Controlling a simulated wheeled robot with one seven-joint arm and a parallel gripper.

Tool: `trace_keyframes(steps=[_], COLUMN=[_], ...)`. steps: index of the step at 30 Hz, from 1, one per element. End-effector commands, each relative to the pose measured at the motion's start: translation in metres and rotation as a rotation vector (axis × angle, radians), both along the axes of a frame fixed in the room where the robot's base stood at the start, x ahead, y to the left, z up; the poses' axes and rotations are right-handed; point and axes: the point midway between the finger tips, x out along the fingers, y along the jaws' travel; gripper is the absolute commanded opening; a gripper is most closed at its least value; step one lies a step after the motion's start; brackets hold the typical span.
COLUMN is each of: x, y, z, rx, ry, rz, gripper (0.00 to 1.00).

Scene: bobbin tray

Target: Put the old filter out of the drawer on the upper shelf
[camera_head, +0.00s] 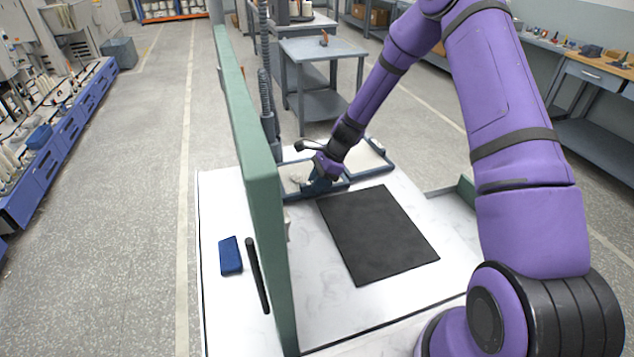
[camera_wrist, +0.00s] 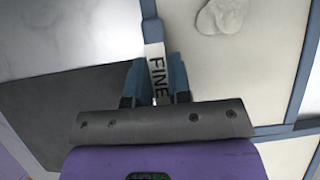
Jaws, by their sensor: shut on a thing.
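My gripper (camera_head: 317,181) is low over the near edge of a pale tray with blue-grey rims (camera_head: 345,180). In the wrist view my gripper (camera_wrist: 155,78) has its two blue fingers on either side of a white label reading FINE (camera_wrist: 157,62), in line with the tray's rim (camera_wrist: 149,10). It is shut on this labelled rim part; the fingers hide the contact. A pale grey lump (camera_wrist: 220,16) lies in the tray compartment beside the rim. I cannot make out a filter, a drawer or an upper shelf by these names.
A black mat (camera_head: 378,234) lies flat on the white tabletop. A low green edge (camera_head: 466,190) is at the right.

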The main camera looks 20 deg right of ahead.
Motion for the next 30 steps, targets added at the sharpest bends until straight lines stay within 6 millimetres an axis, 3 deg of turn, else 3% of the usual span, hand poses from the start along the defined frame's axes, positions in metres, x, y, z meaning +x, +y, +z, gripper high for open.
trace_keyframes(steps=[11, 12, 15, 25, 30], x=[0.0, 0.0, 0.0, 0.0, 0.001], y=[0.0, 0.0, 0.0, 0.0, -0.011], z=[-0.005, -0.005, -0.005, -0.002, 0.017], rx=[0.0, 0.0, 0.0, 0.0, -0.001], ry=[0.0, 0.0, 0.0, -0.001, -0.004], rz=[0.0, 0.0, 0.0, 0.0, -0.001], gripper=[0.0, 0.26, 0.44, 0.44, 0.44])
